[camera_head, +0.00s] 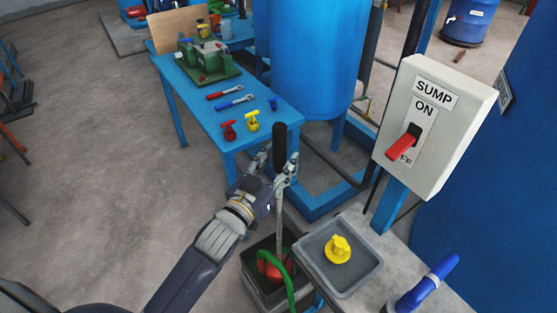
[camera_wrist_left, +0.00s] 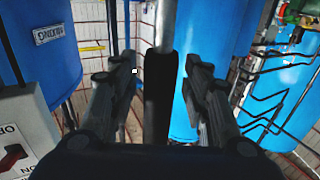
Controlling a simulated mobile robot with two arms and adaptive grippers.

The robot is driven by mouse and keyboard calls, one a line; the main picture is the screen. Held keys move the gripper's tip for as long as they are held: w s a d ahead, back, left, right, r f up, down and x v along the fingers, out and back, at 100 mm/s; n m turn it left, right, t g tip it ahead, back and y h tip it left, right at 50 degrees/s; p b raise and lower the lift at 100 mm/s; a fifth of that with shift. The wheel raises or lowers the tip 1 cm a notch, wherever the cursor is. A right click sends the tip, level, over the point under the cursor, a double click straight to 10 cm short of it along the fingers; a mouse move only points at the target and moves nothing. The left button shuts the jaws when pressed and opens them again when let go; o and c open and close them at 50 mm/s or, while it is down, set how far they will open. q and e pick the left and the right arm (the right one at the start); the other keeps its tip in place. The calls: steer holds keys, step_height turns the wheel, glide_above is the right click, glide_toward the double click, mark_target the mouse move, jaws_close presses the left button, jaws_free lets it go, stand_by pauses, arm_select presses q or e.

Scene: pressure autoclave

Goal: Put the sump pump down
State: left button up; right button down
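The sump pump has a red body (camera_head: 272,266) low inside a dark open bin (camera_head: 249,276). A grey rod rises from it to a black handle (camera_head: 279,147), and a green hose (camera_head: 273,262) runs over the bin's rim. My left gripper (camera_head: 281,167) is at the black handle. In the left wrist view the black handle (camera_wrist_left: 160,100) stands between the two fingers of the left gripper (camera_wrist_left: 160,82), with a narrow gap showing on each side, so the fingers are open around it. The bin's floor is hidden. My right gripper is not in view.
A grey switch box (camera_head: 440,125) marked SUMP has its red lever down. A grey tray (camera_head: 343,280) with a yellow knob (camera_head: 338,249) lies right of the bin. A blue table (camera_head: 185,85) with tools and valves stands behind. Floor at left is clear.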

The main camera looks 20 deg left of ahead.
arm_select(q)
steer(key=shift+r, duration=0.1)
steer(key=shift+s, duration=0.2)
steer(key=s+a+b, duration=0.1)
steer(key=s+a, duration=0.1)
steer(key=s, duration=0.9)
steer(key=shift+s+a, duration=0.2)
